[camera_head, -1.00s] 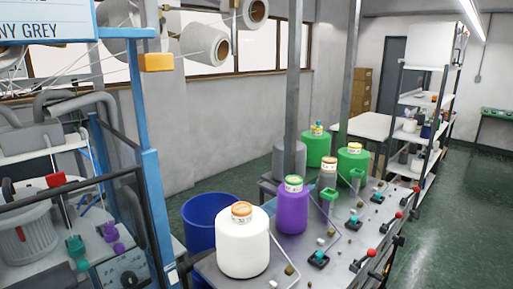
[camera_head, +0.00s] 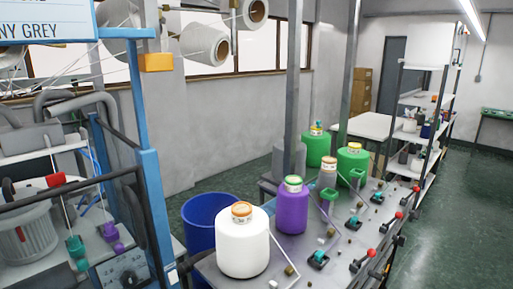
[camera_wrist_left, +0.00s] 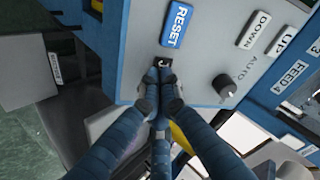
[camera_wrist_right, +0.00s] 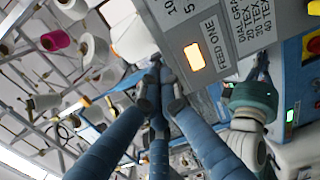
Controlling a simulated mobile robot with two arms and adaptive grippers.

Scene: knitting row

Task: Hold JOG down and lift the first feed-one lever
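In the left wrist view my left gripper (camera_wrist_left: 160,88) is shut, with its tips together at a small dark button (camera_wrist_left: 163,63) that shows the start of a "J" label. The button sits just below the blue RESET plate (camera_wrist_left: 177,25); the fingertips cover part of it, and I cannot tell whether it is pressed in. In the right wrist view my right gripper (camera_wrist_right: 157,78) looks shut, its tips at the edge of the grey FEED ONE panel (camera_wrist_right: 212,60), left of a lit amber window (camera_wrist_right: 194,57). I cannot make out a lever between its fingers. Neither gripper shows in the head view.
The left panel has a round AUTO knob (camera_wrist_left: 224,86) and DOWN plate (camera_wrist_left: 254,30). Beside the right panel is a teal-collared part (camera_wrist_right: 253,96). The head view shows a white cone (camera_head: 243,245), a purple cone (camera_head: 292,212), a blue bin (camera_head: 208,218) and open floor on the right.

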